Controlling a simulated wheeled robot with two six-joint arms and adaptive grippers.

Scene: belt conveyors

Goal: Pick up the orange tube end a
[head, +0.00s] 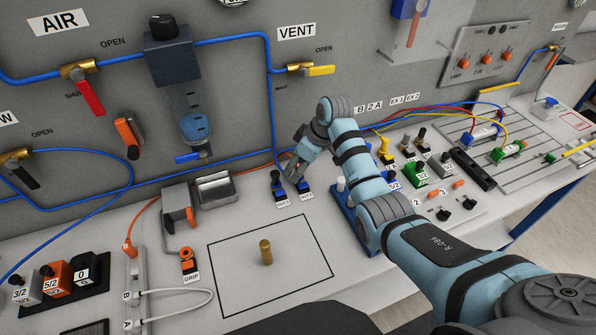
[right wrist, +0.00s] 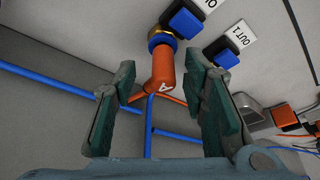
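The orange tube end (right wrist: 163,72), marked with the letter A, shows in the right wrist view between the two fingers of my right gripper (right wrist: 168,105). It meets a brass and blue collar on a blue fitting (right wrist: 187,21). A gap shows on both sides of it, and the fingers are open and apart. In the head view my right gripper (head: 297,174) is low by the panel, over the two small blue fittings on the table, and it mostly hides the tube end. My left gripper is not in view.
A second blue fitting (right wrist: 230,50) labelled OUT 1 stands beside the first. A metal tray (head: 216,189) is left of the gripper. A brass peg (head: 266,252) stands inside a black outlined square. Blue tubes run along the wall panel (head: 231,110).

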